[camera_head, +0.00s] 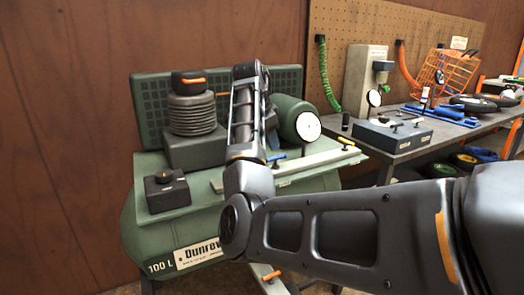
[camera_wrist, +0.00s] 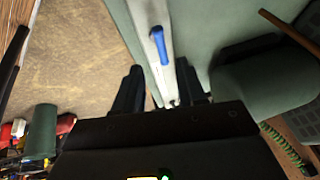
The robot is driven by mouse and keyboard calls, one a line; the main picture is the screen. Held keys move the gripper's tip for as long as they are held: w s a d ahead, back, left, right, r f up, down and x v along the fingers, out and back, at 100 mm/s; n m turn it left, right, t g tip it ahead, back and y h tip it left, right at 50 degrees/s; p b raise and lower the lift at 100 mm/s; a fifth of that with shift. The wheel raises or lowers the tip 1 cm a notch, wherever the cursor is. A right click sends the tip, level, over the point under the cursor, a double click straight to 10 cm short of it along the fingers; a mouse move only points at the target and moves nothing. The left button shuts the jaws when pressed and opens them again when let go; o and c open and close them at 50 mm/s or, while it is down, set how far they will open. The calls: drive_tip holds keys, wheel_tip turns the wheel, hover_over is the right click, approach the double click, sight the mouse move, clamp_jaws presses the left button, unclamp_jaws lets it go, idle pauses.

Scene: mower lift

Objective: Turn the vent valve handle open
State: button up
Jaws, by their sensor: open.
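A blue lever handle (camera_wrist: 160,48) sits on a pale bar (camera_wrist: 147,14) in the wrist view. It lies nearly along the bar. My gripper (camera_wrist: 158,88) is open, with one dark finger on each side of the bar and the handle beyond the fingertips; nothing is held. In the head view a blue handle (camera_head: 276,157) and an orange-yellow handle (camera_head: 345,141) sit on the pale manifold bar (camera_head: 310,163) of the green compressor. Another orange handle (camera_head: 271,275) is lower down. No readable label marks the vent valve. My arm hides my gripper in the head view.
A black knob box (camera_head: 167,191) and a ribbed pump cylinder (camera_head: 192,114) are at left on the green tank (camera_head: 150,235). A cluttered workbench (camera_head: 388,148) is at right. My arm crosses in front of the tank.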

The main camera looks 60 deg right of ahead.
sight(276, 161)
drive_tip(key=shift+x, duration=3.8)
drive_tip(key=shift+w, duration=0.15)
drive_tip(key=shift+c, duration=0.5)
clamp_jaws()
